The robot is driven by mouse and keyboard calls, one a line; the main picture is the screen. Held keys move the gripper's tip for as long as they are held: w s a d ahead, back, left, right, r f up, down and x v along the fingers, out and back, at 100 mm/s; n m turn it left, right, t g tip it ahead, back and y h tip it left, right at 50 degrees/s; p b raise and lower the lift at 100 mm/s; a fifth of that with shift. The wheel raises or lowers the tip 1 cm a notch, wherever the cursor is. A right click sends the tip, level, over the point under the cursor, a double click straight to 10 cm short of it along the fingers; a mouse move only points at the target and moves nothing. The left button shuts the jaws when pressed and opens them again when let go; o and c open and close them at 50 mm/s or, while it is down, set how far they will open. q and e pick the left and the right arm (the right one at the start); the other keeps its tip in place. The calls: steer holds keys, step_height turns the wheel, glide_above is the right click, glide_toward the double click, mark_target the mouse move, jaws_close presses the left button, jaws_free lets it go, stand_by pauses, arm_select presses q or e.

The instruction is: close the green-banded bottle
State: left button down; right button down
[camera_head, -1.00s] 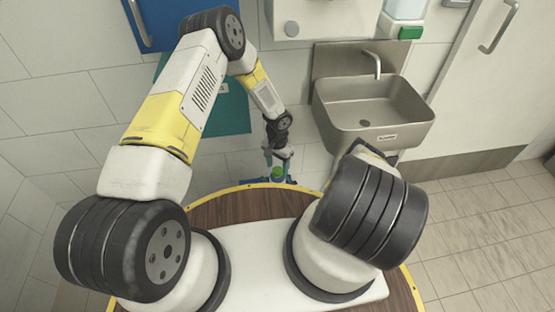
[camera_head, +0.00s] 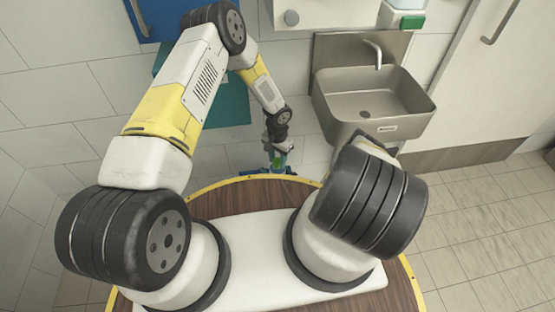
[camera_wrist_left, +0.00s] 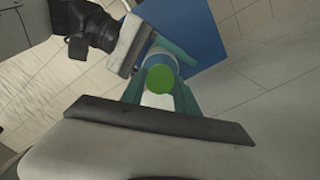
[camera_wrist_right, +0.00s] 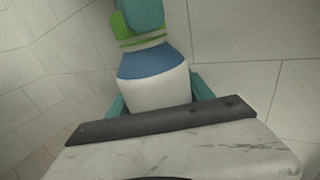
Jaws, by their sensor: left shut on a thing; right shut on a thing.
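The green-banded bottle is white with a blue shoulder and green rings at its neck; its body (camera_wrist_right: 155,85) fills the middle of the right wrist view. My right gripper (camera_wrist_right: 158,98) is shut on the bottle's body, a teal finger showing on each side. A green cap (camera_wrist_left: 159,78) shows face-on in the left wrist view. My left gripper (camera_wrist_left: 160,92) is shut on the cap. In the right wrist view, the cap (camera_wrist_right: 119,27) and a teal finger are at the bottle's neck. I cannot tell whether the cap is seated. In the head view, the left gripper (camera_head: 279,158) is small and partly hides the cap.
A steel sink (camera_head: 375,90) is on the wall at right, with a dispenser above. A teal panel (camera_head: 228,105) is behind my left arm.

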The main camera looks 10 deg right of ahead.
arm_select(q)
steer(key=c, duration=0.8)
jaws_free()
steer(key=shift+c, duration=0.2)
step_height(320, 180, up, 12)
arm_select(e)
steer(key=shift+c, duration=1.6)
jaws_free()
